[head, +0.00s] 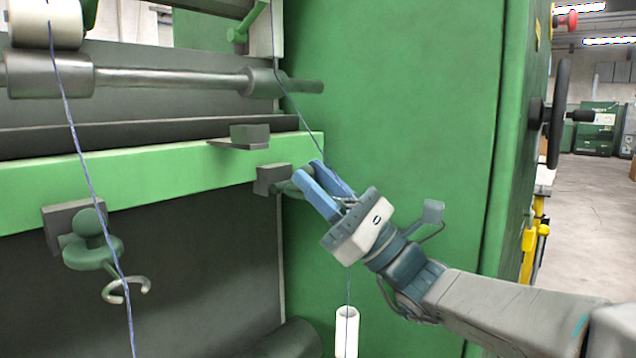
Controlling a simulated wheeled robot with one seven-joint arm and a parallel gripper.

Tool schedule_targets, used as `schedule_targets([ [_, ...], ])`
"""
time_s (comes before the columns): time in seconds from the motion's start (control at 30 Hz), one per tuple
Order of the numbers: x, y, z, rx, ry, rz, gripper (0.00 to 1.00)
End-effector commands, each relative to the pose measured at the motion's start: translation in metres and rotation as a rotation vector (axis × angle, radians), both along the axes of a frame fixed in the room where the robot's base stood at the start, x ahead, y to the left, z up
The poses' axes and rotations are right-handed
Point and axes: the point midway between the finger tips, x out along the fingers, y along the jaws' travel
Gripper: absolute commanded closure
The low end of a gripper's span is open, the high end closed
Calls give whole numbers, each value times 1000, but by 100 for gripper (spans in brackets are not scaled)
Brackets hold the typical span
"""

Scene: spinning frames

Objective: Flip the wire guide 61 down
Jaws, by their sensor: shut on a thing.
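A wire guide (286,186) of dark green metal sits on a grey block at the right end of the light green rail. My gripper (309,170) reaches in from the lower right, and its blue fingers are shut on this guide. The fingers hide much of it, so its exact tilt cannot be told. No number 61 is readable. A second wire guide (92,253), with a green disc and a pale open hook hanging below, is on the left and apart from my gripper.
A blue thread (300,115) runs down close behind my fingers towards a white tube (347,330). Another thread (80,150) passes the left guide. A grey bracket (248,137) stands on the light green rail (170,170). A green machine wall (420,120) rises behind my gripper.

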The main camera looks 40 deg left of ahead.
Motion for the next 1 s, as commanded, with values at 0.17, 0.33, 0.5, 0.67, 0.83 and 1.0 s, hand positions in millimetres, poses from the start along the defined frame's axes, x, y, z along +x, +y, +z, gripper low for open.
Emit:
schedule_targets([
  [0.17, 4, 2, -7, -13, 6, -5, 55],
  [0.33, 2, 2, -6, -12, 4, -2, 55],
  [0.5, 1, 1, -5, -10, 3, -1, 55],
  [0.67, 7, -10, -15, -11, 3, -2, 55],
  [0.83, 19, -36, -38, -10, 5, -6, 55],
  [1.0, 31, -63, -64, -11, 6, -5, 55],
])
